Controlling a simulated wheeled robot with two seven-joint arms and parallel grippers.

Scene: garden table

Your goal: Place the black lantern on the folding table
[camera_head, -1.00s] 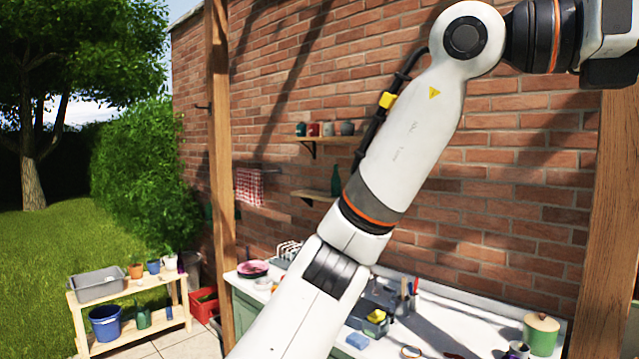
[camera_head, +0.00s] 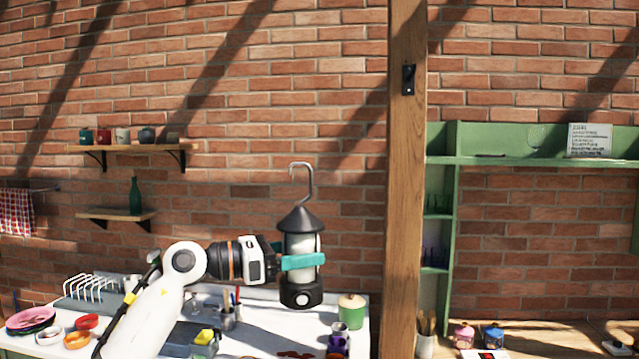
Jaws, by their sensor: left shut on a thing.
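The black lantern (camera_head: 300,222) hangs upright in the air in the middle of the head view, with a grey hook on top and a pale body. My left gripper (camera_head: 303,261) has teal fingers and is shut on the lantern's body from the left. The lantern is in front of the brick wall, above the right end of the white counter. I see no folding table in this view. My right gripper is not in view.
A wooden post (camera_head: 404,200) stands just right of the lantern. The white counter (camera_head: 262,338) below holds bowls, a tool caddy and a green canister (camera_head: 351,311). Wall shelves (camera_head: 140,147) are at the left. A green hutch (camera_head: 437,200) stands at the right.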

